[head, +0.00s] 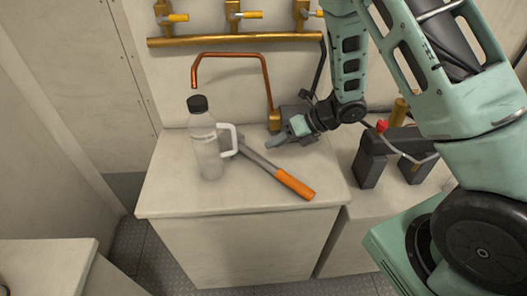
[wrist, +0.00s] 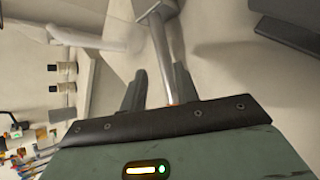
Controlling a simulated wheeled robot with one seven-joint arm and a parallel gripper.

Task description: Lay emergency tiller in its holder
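The emergency tiller, a grey metal bar with an orange grip (head: 295,184), lies slantwise on the pale counter top. Its far end is partly hidden behind the bottle. My gripper (head: 280,138) is just above and behind the bar, fingers pointing left. In the wrist view my gripper (wrist: 158,85) is open, its two dark fingers apart. The grey shaft (wrist: 165,45) runs between and beyond them, with no clear grip on it. A black two-legged block (head: 370,168) stands to the right; I cannot tell whether it is the holder.
A clear bottle (head: 208,150) with a black cap and white handle stands left of the bar, close to it. A copper pipe (head: 232,56) and a brass rail (head: 235,40) with valves run along the wall behind. The counter's front left is clear.

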